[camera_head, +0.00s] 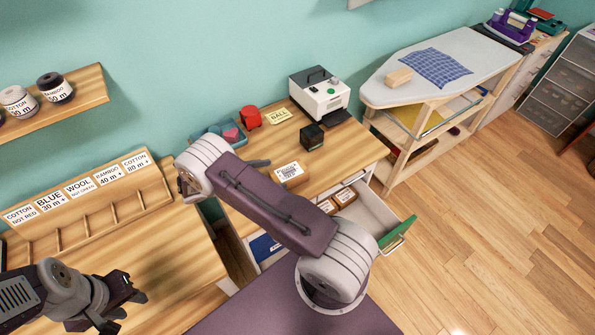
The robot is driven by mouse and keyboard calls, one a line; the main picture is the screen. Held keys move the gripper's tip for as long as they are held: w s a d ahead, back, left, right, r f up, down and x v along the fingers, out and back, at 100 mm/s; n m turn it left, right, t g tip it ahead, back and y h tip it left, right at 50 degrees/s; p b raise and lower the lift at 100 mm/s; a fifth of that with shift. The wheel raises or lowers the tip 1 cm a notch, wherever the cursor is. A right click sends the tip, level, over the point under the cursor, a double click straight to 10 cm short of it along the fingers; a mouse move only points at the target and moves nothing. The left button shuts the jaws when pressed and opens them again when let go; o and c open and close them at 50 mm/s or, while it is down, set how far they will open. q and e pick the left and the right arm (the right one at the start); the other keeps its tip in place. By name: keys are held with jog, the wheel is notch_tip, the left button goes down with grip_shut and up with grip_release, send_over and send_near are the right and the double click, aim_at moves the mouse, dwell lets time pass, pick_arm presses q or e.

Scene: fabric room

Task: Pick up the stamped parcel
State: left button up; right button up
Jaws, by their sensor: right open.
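A small cardboard parcel with a white printed label (288,170) lies on the wooden desk (340,155), just beyond my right arm's purple link. Its lower left side is partly hidden by that link, and its print is too small to read. Two similar labelled boxes (343,197) lie in the open drawer. Only a dark finger of my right gripper (258,163) shows from behind the link, left of the desk parcel and apart from it. The gripper is open. My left gripper (125,298) is over the left table, far from the parcels; its jaws are unclear.
The green-fronted drawer (398,236) sticks out to the right. A dark cube (312,136), a white machine (320,95), a red item (250,116) and a blue tray (215,131) stand on the desk. A plain box (398,76) lies on the ironing board (440,60).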

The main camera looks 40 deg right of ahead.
aim_at(294, 172)
jog(key=shift+a, duration=0.1)
jog(key=p+x, duration=0.1)
jog(key=x, duration=0.3)
jog(key=shift+s+r, duration=0.1)
jog(key=shift+d, duration=0.25)
jog(key=p+x, duration=0.1)
jog(key=x, duration=0.3)
jog(key=shift+s+d+f+p, duration=0.2)
jog(key=shift+f+p, duration=0.05)
jog(key=shift+p, duration=0.15)
jog(key=shift+d+f, duration=0.15)
jog(key=shift+d, duration=0.05)
jog(key=shift+a, duration=0.1)
jog(key=c, duration=1.6)
